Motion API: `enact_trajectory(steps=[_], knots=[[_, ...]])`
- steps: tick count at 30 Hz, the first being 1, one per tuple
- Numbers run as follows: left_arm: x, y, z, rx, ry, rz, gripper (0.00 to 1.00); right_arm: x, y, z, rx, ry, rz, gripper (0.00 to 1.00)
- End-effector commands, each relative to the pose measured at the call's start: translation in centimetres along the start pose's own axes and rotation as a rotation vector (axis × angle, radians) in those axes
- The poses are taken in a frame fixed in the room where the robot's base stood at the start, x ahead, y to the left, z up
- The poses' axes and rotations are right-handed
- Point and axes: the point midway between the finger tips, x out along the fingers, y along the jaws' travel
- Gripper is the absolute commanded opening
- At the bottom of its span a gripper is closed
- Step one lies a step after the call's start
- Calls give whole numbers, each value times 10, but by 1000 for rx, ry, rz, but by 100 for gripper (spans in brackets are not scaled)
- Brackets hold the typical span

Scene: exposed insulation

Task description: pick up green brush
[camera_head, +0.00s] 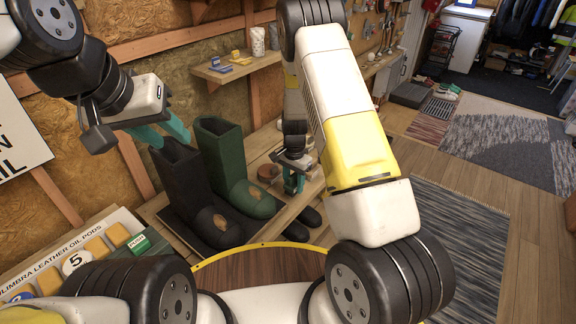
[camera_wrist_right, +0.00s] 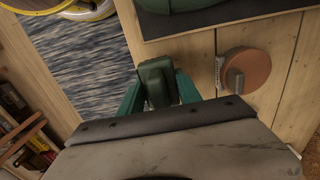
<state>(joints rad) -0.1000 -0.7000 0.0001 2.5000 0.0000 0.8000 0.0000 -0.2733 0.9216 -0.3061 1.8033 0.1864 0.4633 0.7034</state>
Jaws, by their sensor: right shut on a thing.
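In the wrist view, the green brush (camera_wrist_right: 156,76) shows as a dark green block between the teal fingers of my right gripper (camera_wrist_right: 158,92). Both fingers press against its sides, so the gripper is shut on it. In the head view my right gripper (camera_head: 293,181) is over the wooden bench, right of the green boot; the brush cannot be made out clearly there. My left gripper (camera_head: 172,133) is at the upper left, above the black boot, with its teal fingers apart and nothing seen between them.
A black boot (camera_head: 181,178) and a green boot (camera_head: 222,150) stand on a dark tray on the bench. A round brown object (camera_wrist_right: 248,72) lies on the wood beside the right gripper. A shelf (camera_head: 236,68) with small items is on the wall. Striped rug (camera_head: 456,240) lies right.

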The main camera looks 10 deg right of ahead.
Motion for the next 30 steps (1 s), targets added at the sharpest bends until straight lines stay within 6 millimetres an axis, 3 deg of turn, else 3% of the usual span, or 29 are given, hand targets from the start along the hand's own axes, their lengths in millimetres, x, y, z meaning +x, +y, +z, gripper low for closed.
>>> enact_trajectory(steps=[9, 15, 21, 30], knots=[[0, 0, 0, 0, 0, 0, 36, -8, 41, 64, -1, 1, -2, 0], [0, 0, 0, 0, 0, 0, 36, -11, 61, 94, 0, 1, -2, 0], [0, 0, 0, 0, 0, 0, 36, -13, 71, 110, 0, 1, -3, 0], [0, 0, 0, 0, 0, 0, 36, -13, 75, 114, 1, 2, -3, 0]])
